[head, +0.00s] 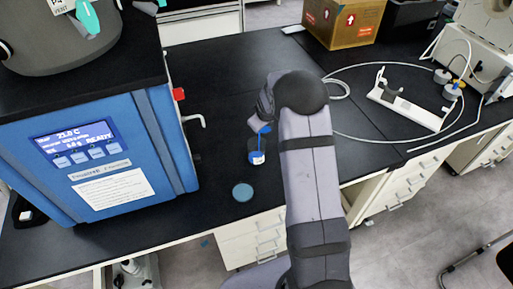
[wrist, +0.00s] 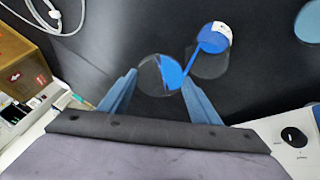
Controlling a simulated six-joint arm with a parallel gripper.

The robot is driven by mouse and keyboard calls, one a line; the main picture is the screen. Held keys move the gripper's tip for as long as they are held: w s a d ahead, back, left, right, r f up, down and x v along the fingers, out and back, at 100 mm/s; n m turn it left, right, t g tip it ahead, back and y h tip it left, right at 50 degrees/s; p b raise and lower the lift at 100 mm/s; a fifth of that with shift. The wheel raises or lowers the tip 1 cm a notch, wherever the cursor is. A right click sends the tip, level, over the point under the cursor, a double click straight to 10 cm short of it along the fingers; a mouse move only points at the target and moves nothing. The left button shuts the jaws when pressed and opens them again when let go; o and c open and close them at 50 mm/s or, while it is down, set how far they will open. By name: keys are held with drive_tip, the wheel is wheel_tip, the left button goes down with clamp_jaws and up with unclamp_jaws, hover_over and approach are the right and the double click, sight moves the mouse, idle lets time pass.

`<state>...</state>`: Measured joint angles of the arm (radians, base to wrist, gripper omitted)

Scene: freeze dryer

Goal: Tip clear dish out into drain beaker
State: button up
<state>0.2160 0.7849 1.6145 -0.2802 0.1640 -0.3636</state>
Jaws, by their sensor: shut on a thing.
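My gripper (wrist: 162,82) is shut on the clear dish (wrist: 150,76), one blue finger on each side of it. The dish is tilted, with blue liquid pooled at its right side. A thin blue stream (wrist: 190,60) runs from the dish's edge to the drain beaker (wrist: 213,62). The beaker shows blue inside and a white label. In the head view the beaker (head: 256,157) stands upright on the black bench beside the freeze dryer. The stream shows there too, coming down from my gripper above it. My arm hides most of the dish in that view.
A round blue disc (head: 243,192) lies near the bench's front edge. The blue freeze dryer (head: 110,150) with a tap (head: 195,120) stands on the left. A cardboard box (head: 342,22) and a white stand (head: 405,103) with tubing are to the right.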

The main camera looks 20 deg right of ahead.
drive_tip(key=shift+s+a+f+b, duration=0.1)
drive_tip(key=shift+s+a+b, duration=0.05)
drive_tip(key=shift+b, duration=0.75)
drive_tip(key=b, duration=0.7)
drive_tip(key=shift+s+a+f+h, duration=0.25)
drive_tip(key=shift+s+a+h, duration=0.05)
drive_tip(key=shift+s+a+r+t+h+b, duration=0.2)
drive_tip(key=shift+s+a+t+h+b, duration=0.45)
drive_tip(key=shift+b, duration=5.45)
drive_tip(key=shift+s+a+r+n+t+h+b, duration=0.25)
drive_tip(key=shift+s+a+t+h+b, duration=0.4)
drive_tip(key=shift+b, duration=3.45)
drive_tip(key=shift+f+t+b, duration=0.1)
drive_tip(key=shift+t+b, duration=0.5)
drive_tip(key=shift+b, duration=2.5)
